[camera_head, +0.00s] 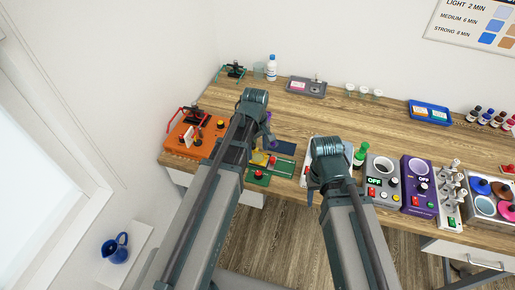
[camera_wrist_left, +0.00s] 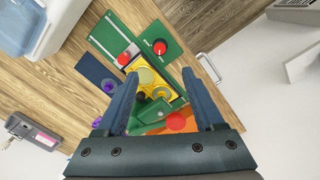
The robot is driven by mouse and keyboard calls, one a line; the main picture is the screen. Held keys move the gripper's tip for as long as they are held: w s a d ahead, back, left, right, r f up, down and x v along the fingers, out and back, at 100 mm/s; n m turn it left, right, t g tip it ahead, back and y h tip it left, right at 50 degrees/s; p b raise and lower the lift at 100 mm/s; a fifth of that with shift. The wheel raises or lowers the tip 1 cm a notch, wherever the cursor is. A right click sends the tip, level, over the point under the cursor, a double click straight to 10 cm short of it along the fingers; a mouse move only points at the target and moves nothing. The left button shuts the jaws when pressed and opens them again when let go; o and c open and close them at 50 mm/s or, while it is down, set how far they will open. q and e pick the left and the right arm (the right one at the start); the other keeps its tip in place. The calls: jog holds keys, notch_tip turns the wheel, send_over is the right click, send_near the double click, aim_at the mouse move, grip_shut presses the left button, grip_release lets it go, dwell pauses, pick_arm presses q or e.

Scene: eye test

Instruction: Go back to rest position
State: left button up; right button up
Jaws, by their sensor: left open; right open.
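My left gripper (camera_wrist_left: 160,73) is open and empty in the left wrist view. Its two blue fingers are spread above a yellow plate (camera_wrist_left: 134,68) and a green part (camera_wrist_left: 150,116). Whether they touch anything is unclear. In the head view my left arm reaches over the left part of the wooden table (camera_head: 310,114), and its gripper (camera_head: 268,139) is partly hidden by the wrist. My right arm reaches over the table's front edge at the middle. Only a small blue part of my right gripper (camera_head: 310,197) shows below the wrist.
An orange device (camera_head: 178,141) stands left of my left arm. A green bottle (camera_head: 361,154), a grey device (camera_head: 378,181) and a purple device (camera_head: 418,187) stand right of my right wrist. A grey tray (camera_head: 306,87) and a blue tray (camera_head: 430,112) lie behind. The table's middle is fairly clear.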

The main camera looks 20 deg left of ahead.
dwell(0.4)
pick_arm(q)
jog(key=s+d+f+m+b, duration=0.3)
jog(key=s+d+m, duration=0.2)
jog(key=s+m, duration=0.2)
jog(key=s+d+f+m+y+b, duration=0.1)
jog(key=s+d+f+m+b, duration=0.2)
jog(key=s+d+m, duration=0.2)
jog(key=shift+s+d+f+m+g+b, duration=0.3)
jog(key=shift+s+d+f+m+b, duration=0.1)
jog(key=shift+s+m, duration=0.65)
